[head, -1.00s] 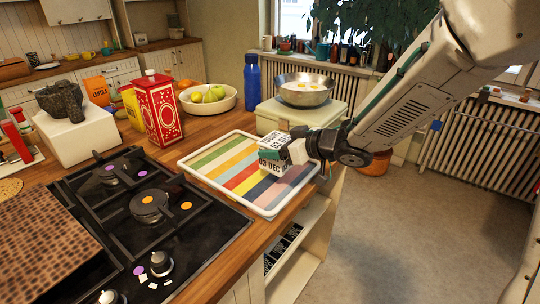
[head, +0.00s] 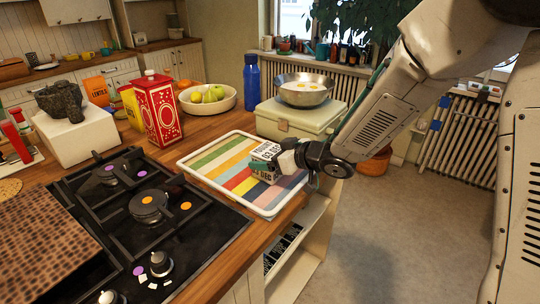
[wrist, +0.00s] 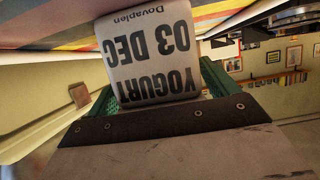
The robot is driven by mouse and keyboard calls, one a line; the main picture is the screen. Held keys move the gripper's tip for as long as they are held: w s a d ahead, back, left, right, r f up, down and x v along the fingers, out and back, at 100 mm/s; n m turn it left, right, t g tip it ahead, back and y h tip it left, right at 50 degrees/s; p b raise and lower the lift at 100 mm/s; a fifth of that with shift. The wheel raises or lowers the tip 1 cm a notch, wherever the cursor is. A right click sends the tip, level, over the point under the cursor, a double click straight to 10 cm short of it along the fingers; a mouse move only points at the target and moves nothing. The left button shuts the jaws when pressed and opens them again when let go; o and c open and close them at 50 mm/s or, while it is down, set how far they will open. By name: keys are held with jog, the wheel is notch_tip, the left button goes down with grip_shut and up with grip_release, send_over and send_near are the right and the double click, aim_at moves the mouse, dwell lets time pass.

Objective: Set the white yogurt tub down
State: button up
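The white yogurt tub (head: 265,158), with black lettering, is between the fingers of my gripper (head: 277,165) at the right part of the striped tray (head: 186,167). In the wrist view the tub (wrist: 148,52) shows upside down, with "YOGURT 03 DEC" on it, and green finger pads (wrist: 106,100) lie on both sides of it. The tub is at or just above the striped surface; I cannot tell if its base touches. The gripper reaches in from the right and hides part of the tub.
The stove (head: 110,235) lies left of the tray. Behind are a red carton (head: 160,110), a fruit bowl (head: 222,102), a blue bottle (head: 251,80) and a pale box (head: 290,122) bearing a metal bowl (head: 304,88). The tray's left part is clear.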

jog(key=shift+r, duration=0.15)
jog(key=shift+s+d+r, duration=0.15)
jog(key=shift+d+r, duration=0.05)
jog(key=shift+d, duration=0.05)
jog(key=v, duration=1.1)
jog(key=shift+s, duration=0.2)
jog(key=d+r+m+t+h, duration=0.4)
jog(key=d+h, duration=0.4)
jog(key=d, duration=0.4)
jog(key=s+d+r+m+g+h, duration=0.2)
jog(key=s+d+m+g+h, duration=0.15)
jog(key=s+d, duration=0.2)
jog(key=s+m+g, duration=0.3)
jog(key=s+g, duration=0.4)
jog(key=s, duration=1.6)
jog(key=shift+a+f+y, duration=0.2)
jog(key=shift+a+y, duration=0.2)
jog(key=shift+y, duration=0.05)
jog(key=shift+w+g, duration=0.1)
jog(key=shift+g, duration=0.15)
